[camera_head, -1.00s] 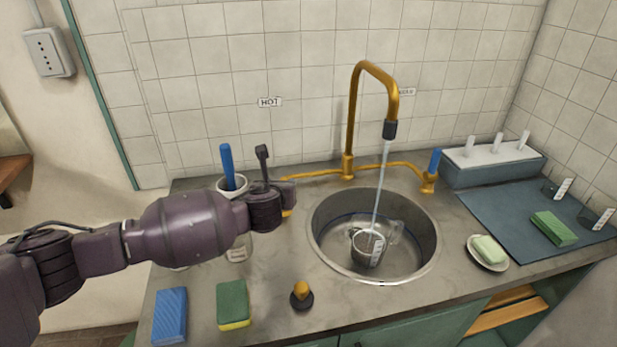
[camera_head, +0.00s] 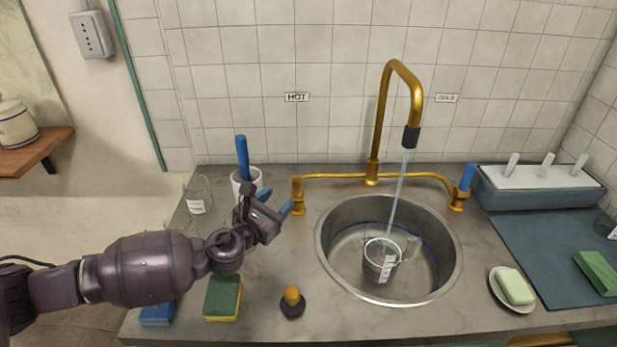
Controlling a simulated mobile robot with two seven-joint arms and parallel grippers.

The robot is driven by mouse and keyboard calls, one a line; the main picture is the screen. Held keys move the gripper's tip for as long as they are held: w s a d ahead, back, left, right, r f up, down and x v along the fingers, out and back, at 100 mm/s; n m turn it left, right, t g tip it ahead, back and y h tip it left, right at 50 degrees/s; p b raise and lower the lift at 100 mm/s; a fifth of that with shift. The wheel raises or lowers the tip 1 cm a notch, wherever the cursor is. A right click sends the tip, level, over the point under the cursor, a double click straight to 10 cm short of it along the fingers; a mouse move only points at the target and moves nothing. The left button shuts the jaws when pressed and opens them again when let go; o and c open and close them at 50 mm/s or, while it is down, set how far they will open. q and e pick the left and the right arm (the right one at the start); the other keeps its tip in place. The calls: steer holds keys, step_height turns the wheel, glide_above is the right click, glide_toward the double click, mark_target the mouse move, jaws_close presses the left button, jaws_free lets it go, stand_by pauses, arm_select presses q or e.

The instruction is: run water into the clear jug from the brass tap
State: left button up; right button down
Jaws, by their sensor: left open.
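The brass tap (camera_head: 378,125) arches over the round steel sink. A thin water stream (camera_head: 398,195) falls from its dark nozzle (camera_head: 411,137) into the clear jug (camera_head: 380,262), which stands in the sink with a white label on its side. How full it is I cannot tell. The blue cold lever (camera_head: 467,178) stands upright on the right. The brass hot-side post (camera_head: 297,197) is on the left. My left gripper (camera_head: 272,203) is open and empty just left of that post. Blue pieces show at its tips; I cannot tell whether one is the hot lever. My right gripper is out of view.
A white cup (camera_head: 246,183) with a blue-handled tool and a glass jar (camera_head: 199,195) stand behind my left arm. A sponge (camera_head: 223,298) and a brass-topped plug (camera_head: 292,301) lie in front. Soap on a dish (camera_head: 497,292), a blue mat (camera_head: 545,240) and a rack (camera_head: 540,190) are at right.

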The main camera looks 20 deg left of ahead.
mark_target(293, 184)
arm_select(q)
steer(key=b+x, duration=0.1)
steer(key=x, duration=0.8)
steer(key=shift+w, duration=0.2)
steer(key=shift+w+d, duration=0.15)
steer(key=shift+w, duration=0.45)
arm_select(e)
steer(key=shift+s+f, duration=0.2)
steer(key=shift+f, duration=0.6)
arm_select(q)
steer(key=shift+c, duration=0.2)
steer(key=c, duration=0.7)
jaws_close()
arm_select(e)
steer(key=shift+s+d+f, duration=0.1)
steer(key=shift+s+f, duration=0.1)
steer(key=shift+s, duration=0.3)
